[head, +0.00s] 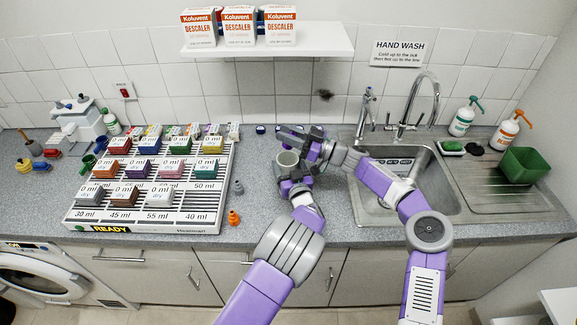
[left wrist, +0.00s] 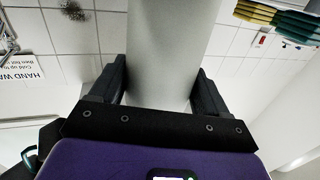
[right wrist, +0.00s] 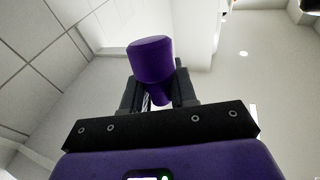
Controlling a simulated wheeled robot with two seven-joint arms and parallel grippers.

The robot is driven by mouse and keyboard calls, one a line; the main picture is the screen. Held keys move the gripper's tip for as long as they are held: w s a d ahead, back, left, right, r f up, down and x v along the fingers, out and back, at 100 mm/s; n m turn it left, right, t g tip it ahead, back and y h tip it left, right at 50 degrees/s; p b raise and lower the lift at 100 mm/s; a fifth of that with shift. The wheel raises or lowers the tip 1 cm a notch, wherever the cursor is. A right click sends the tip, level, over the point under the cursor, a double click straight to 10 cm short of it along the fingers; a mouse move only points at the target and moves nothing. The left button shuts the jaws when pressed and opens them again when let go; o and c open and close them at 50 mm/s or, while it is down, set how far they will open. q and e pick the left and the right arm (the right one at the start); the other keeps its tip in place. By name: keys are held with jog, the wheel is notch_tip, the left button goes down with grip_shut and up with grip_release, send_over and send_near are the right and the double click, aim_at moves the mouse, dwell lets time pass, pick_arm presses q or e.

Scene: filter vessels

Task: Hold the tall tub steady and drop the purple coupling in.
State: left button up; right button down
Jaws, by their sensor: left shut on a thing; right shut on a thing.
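The tall tub (head: 288,159) is a pale grey cylinder standing on the counter left of the sink. It fills the middle of the left wrist view (left wrist: 168,45). In the head view my right gripper (head: 305,147) is beside and just above the tub, coming from the right. The coupling is hard to make out there, and the tub's inside is hidden.
A slotted rack (head: 150,218) with several labelled coloured blocks stands to the left. A grey fitting (head: 238,187) and an orange fitting (head: 233,216) stand between rack and tub. The sink (head: 410,190) is to the right, with a green bin (head: 525,167) beyond.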

aim_at(287, 146)
pick_arm(q)
jog(key=shift+d, duration=0.1)
pick_arm(e)
jog(key=shift+s+a+f, duration=0.1)
jog(key=shift+a+f, duration=0.05)
jog(key=shift+f, duration=2.05)
pick_arm(q)
jog(key=shift+r, duration=0.1)
pick_arm(e)
jog(key=c, duration=0.8)
grip_release()
jog(key=shift+f, duration=0.1)
pick_arm(q)
jog(key=o, duration=1)
jog(key=shift+o, duration=0.2)
pick_arm(e)
jog(key=v, duration=1.2)
pick_arm(q)
jog(key=shift+s, duration=0.1)
